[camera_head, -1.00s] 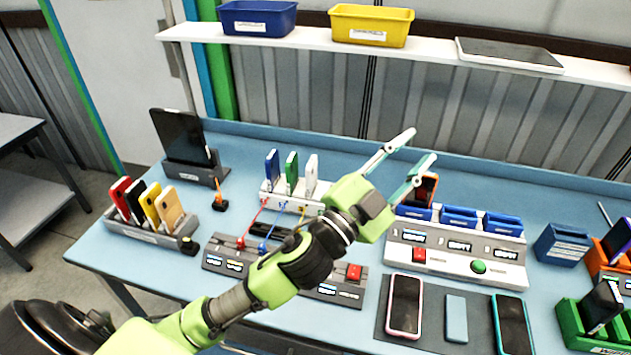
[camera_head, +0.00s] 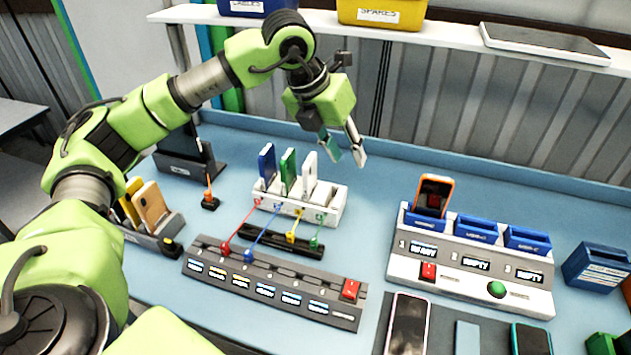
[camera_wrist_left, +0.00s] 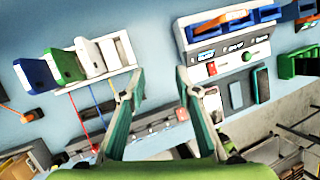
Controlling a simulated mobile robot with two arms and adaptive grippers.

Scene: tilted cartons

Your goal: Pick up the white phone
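The white phone (camera_head: 309,172) stands upright in a white rack (camera_head: 290,209) in the head view, to the right of a green and a blue one. It also shows in the left wrist view (camera_wrist_left: 90,57), left of my fingers. My left gripper (camera_head: 345,156) is open and empty, pointing down above and to the right of the white phone, apart from it. Its two spread fingers (camera_wrist_left: 160,76) show in the left wrist view with only table between the tips. My right gripper is not in view.
A cable strip with a red switch (camera_head: 350,289) lies in front of the rack. To the right is a charging dock (camera_head: 480,277) with an orange-framed phone (camera_head: 433,194) in its first slot. Phones lie on a dark mat at front right. A shelf (camera_head: 440,38) runs behind.

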